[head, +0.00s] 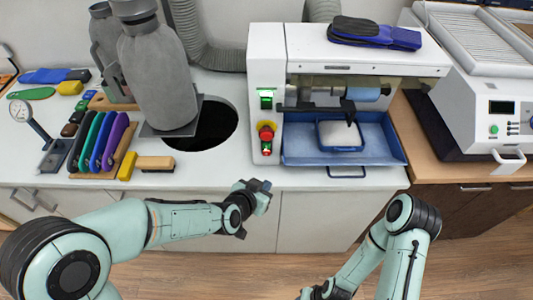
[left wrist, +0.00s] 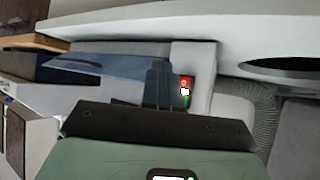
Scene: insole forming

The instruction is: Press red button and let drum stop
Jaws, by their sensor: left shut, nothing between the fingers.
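The grinding machine (head: 265,65) stands on the white counter. Its front panel carries a red button (head: 266,132) on a yellow collar, with a green-lit switch (head: 266,98) above it. The drum (head: 364,94) shows in the machine's opening; I cannot tell whether it turns. My left gripper (head: 263,186) is shut and empty, in front of the counter edge, below and apart from the red button. In the left wrist view the shut fingers (left wrist: 158,84) are beside a red control (left wrist: 187,82) on the panel. My right gripper (head: 316,293) is partly cut off at the bottom edge.
A blue tray (head: 390,150) with a white pad sits under the drum. Dark blue insoles (head: 375,34) lie on top of the machine. Floor before the cabinets is free.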

